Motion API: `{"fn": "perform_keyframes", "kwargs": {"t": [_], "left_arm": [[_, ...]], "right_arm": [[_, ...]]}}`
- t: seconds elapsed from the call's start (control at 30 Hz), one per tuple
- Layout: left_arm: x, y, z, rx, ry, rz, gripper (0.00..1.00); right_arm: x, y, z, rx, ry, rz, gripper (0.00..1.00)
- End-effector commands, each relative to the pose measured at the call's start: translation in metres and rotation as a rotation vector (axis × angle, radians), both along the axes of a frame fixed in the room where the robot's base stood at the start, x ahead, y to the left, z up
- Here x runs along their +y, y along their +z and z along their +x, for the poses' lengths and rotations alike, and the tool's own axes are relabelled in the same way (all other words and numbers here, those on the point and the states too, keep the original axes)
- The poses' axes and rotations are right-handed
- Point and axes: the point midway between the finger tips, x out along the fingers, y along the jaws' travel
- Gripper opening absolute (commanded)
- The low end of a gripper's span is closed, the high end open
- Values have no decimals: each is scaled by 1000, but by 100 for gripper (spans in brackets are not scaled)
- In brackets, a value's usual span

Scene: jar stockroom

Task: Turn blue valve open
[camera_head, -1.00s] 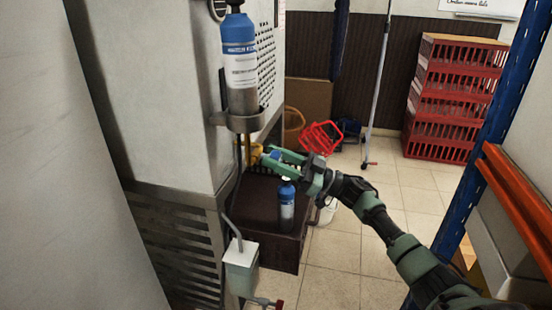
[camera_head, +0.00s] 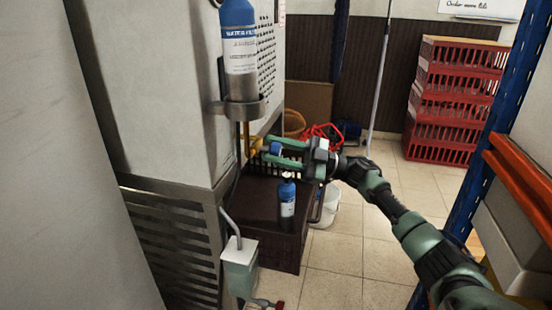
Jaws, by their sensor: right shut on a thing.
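The blue valve (camera_head: 276,148) is a small blue piece beside a yellow fitting (camera_head: 256,146) at the side of the large grey machine. My right gripper (camera_head: 268,149) reaches in from the right with its green fingers above and below the blue valve, shut on it. The fingers partly cover the valve, so I cannot tell how far it is turned. My left gripper is out of view.
A blue-and-grey water filter bottle (camera_head: 239,50) hangs in a bracket above. A smaller blue bottle (camera_head: 287,197) stands on a dark crate (camera_head: 262,220) below. Red crates (camera_head: 452,100) are stacked at the back. Blue-orange shelving (camera_head: 520,172) borders the right.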

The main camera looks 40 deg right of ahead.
Motion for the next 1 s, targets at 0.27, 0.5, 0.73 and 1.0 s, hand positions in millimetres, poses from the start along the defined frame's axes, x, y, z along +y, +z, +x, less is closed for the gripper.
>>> {"fn": "perform_keyframes", "kwargs": {"t": [0.27,0.5,0.73,1.0], "left_arm": [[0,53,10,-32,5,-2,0],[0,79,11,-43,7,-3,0],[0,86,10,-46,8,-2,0],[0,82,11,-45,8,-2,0]], "right_arm": [[0,-2,0,-172,1,-205,0],[0,-1,0,-318,1,-379,0],[0,-1,0,-457,2,-543,0],[0,-1,0,-596,4,-705,0]]}}
